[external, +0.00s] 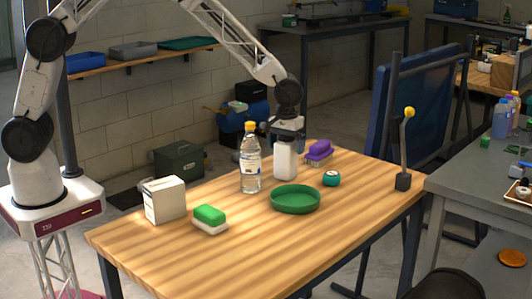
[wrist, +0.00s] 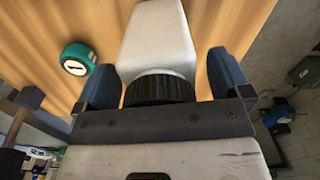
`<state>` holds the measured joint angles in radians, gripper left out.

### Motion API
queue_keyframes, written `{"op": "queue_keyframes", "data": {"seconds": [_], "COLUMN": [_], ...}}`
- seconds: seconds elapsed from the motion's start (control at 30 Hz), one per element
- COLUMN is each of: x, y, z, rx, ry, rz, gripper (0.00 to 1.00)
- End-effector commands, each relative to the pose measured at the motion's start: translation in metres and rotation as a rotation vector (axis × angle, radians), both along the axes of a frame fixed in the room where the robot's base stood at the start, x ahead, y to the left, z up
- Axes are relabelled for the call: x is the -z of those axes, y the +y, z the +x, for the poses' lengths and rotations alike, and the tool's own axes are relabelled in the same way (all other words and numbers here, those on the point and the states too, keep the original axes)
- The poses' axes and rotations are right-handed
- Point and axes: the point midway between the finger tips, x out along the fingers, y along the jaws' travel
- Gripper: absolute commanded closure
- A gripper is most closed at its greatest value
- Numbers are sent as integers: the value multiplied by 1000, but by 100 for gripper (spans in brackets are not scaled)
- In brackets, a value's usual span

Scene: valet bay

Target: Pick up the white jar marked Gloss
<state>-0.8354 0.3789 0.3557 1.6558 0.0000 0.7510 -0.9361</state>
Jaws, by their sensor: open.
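The white jar (external: 285,163) stands upright on the wooden table, behind the green dish. In the wrist view the white jar (wrist: 158,32) shows its pale body and a ribbed black lid. No Gloss marking is legible from these sides. My gripper (external: 287,141) is directly above and around the top of the jar. In the wrist view my gripper (wrist: 163,70) is open, with one blue finger on each side of the jar and lid. A gap shows between each finger and the jar. The jar's base is hidden in the wrist view.
A clear yellow-capped bottle (external: 250,165) stands close left of the jar. A green dish (external: 295,207) is in front, a teal tape measure (external: 331,178) and purple brush (external: 319,151) to the right. A white box (external: 165,200) and green-topped sponge (external: 210,217) are further left.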

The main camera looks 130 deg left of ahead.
Motion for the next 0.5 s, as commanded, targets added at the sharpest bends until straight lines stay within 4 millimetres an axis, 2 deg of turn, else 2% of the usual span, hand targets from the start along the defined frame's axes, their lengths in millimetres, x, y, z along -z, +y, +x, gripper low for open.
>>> {"op": "queue_keyframes", "data": {"seconds": [0.37, 0.4, 0.5], "x": [0, 0, 0], "y": [0, 0, 0], "z": [0, 0, 0], "rx": [0, 0, 0], "ry": [0, 0, 0], "rz": [0, 0, 0], "gripper": [4, 6, 21]}}
